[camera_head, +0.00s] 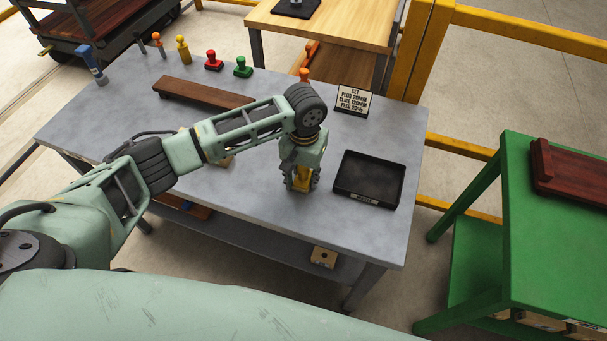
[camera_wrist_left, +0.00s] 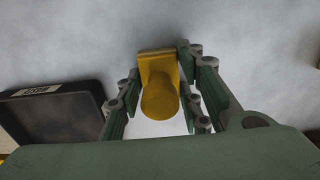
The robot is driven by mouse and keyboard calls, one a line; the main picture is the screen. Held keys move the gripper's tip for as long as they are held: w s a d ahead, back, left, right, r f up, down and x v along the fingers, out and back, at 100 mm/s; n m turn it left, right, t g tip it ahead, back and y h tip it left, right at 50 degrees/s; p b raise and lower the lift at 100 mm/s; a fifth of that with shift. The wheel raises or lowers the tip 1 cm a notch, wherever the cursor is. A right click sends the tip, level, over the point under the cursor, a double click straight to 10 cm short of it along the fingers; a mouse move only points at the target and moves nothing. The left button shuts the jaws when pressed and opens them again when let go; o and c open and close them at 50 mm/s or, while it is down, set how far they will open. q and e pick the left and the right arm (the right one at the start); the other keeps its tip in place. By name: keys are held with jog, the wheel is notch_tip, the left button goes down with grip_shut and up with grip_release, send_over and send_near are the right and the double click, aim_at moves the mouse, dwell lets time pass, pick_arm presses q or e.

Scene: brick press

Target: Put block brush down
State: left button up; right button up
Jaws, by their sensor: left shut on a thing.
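My left gripper (camera_head: 301,186) is shut on a yellow block brush (camera_head: 302,177), pointing down just over the grey table (camera_head: 240,205). In the left wrist view the block brush (camera_wrist_left: 159,97) shows a round handle and a flat rectangular block, between the fingers of the left gripper (camera_wrist_left: 160,85). The brush is close to the tabletop; I cannot tell whether it touches. Its far underside is hidden. The right gripper does not show.
A black tray (camera_head: 369,178) lies right of the gripper. A sign (camera_head: 353,100) stands behind it. A brown board (camera_head: 203,93), red stamp (camera_head: 213,61), green stamp (camera_head: 242,67) and yellow peg (camera_head: 183,48) are toward the back. The table's front right is clear.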

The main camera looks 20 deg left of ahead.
pick_arm(q)
jog(key=shift+f, duration=0.1)
jog(key=o, duration=1.1)
notch_tip(320, 180, up, 12)
jog(key=shift+w+r+b, duration=0.1)
jog(key=shift+b, duration=0.55)
